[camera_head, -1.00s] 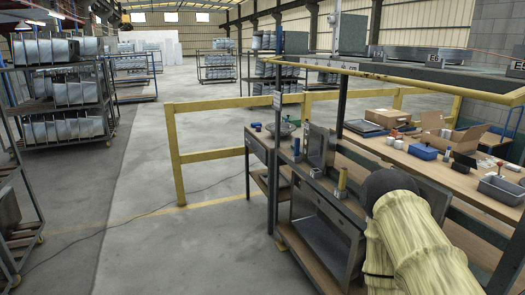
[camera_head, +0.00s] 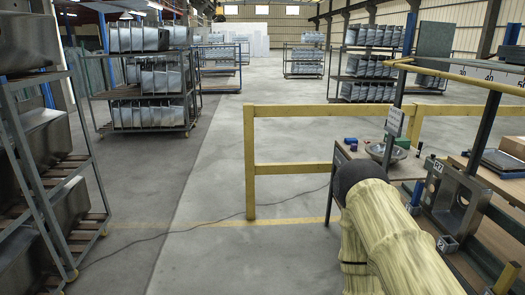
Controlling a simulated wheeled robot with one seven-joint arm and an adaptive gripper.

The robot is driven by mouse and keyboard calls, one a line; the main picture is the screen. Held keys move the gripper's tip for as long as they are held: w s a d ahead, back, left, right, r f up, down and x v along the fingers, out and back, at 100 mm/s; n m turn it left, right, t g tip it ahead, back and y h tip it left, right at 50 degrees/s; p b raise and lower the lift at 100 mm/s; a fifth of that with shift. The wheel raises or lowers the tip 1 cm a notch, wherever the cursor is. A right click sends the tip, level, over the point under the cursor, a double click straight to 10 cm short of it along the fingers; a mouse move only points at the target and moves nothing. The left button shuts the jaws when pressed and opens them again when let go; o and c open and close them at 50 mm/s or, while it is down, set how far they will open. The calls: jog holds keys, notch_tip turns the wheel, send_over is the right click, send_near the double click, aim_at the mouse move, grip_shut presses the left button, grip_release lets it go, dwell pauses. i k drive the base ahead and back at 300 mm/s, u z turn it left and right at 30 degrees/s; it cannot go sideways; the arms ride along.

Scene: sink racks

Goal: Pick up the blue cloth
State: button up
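I cannot make out a blue cloth for certain. A small blue item (camera_head: 350,141) lies on the wooden bench near a metal bowl, too small to tell what it is. My arm, in a pale yellow sleeve with a dark rounded joint, fills the lower right and hides part of the bench. My gripper is not in view.
The wooden bench (camera_head: 346,152) at right holds a metal bowl (camera_head: 386,152) and a steel frame part (camera_head: 455,197). Racks of sinks (camera_head: 40,140) and metal parts (camera_head: 140,75) stand at left.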

aim_at(347, 140)
jog(key=u, duration=0.2)
jog(key=i, duration=1.65)
jog(key=z, duration=0.2)
jog(key=i, duration=1.65)
jog(key=z, duration=0.9)
jog(key=i, duration=1.25)
jog(key=z, duration=0.35)
